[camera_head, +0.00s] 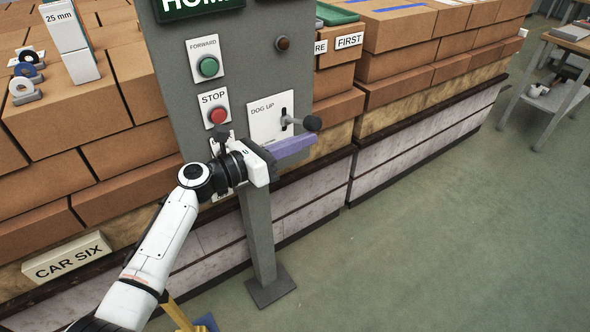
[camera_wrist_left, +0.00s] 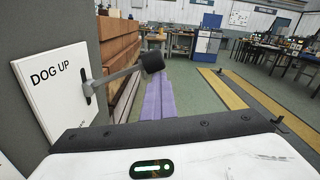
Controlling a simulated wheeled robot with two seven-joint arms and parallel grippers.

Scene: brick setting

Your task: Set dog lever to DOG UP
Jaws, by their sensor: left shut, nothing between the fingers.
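The dog lever (camera_head: 312,123) has a dark knob on a grey arm and sticks out to the right from a slot in the white DOG UP plate (camera_head: 262,118) on the grey control post. My left gripper (camera_head: 291,147), with purple fingers, is just below the lever knob and appears apart from it. It is shut and empty. In the left wrist view the lever knob (camera_wrist_left: 153,62) stands above and beyond the fingers (camera_wrist_left: 158,98), with the DOG UP plate (camera_wrist_left: 56,85) at the left. My right gripper is not in view.
The post also carries a green FORWARD button (camera_head: 208,67), a red STOP button (camera_head: 218,115) and a brown knob (camera_head: 282,43). Stacked bricks (camera_head: 100,150) stand behind the post. The green floor (camera_head: 430,230) at the right is clear.

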